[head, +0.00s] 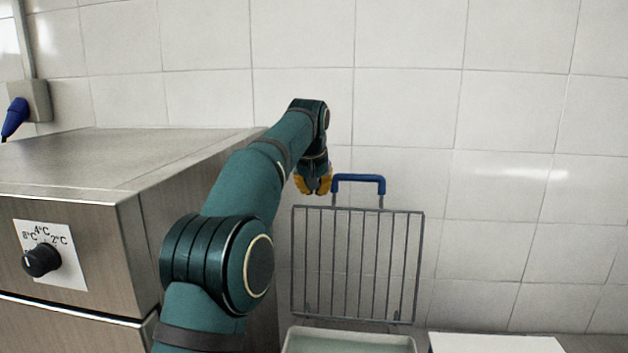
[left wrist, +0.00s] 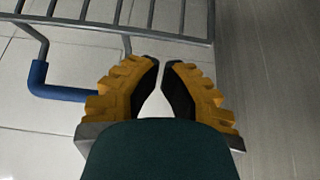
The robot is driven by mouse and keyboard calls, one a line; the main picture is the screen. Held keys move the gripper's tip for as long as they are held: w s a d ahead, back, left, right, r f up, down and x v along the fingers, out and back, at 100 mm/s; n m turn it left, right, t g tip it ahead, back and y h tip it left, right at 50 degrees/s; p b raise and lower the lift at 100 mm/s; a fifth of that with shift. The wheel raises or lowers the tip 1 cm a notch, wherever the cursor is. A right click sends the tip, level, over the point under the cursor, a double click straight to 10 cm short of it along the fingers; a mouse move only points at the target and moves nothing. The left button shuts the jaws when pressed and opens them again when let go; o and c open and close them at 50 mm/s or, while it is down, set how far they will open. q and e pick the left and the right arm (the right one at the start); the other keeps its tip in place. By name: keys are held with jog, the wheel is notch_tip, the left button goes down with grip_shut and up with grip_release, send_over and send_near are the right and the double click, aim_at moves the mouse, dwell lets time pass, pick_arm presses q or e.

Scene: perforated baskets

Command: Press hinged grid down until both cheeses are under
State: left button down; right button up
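The hinged grid (head: 357,210) stands upright behind a pale basin (head: 300,332), with a blue handle (head: 360,178) on its top edge. My left gripper (head: 313,190) is beside the handle's left end, near the grid's top left corner. In the left wrist view the grid's edge bar (left wrist: 110,28) runs across the top and the blue handle (left wrist: 65,92) is at the left. The yellow-padded fingertips (left wrist: 160,63) nearly meet, with nothing between them and apart from the handle. No cheeses are visible; only the basin's back part shows. My right gripper is out of view.
A steel cabinet (head: 100,165) with a temperature dial (head: 41,260) stands at the left, beside my arm. A white flat-topped object (head: 495,344) is at the bottom right. A tiled wall (head: 520,120) is behind; the space right of the grid is clear.

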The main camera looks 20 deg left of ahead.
pick_arm(q)
jog(key=shift+x, duration=2.3)
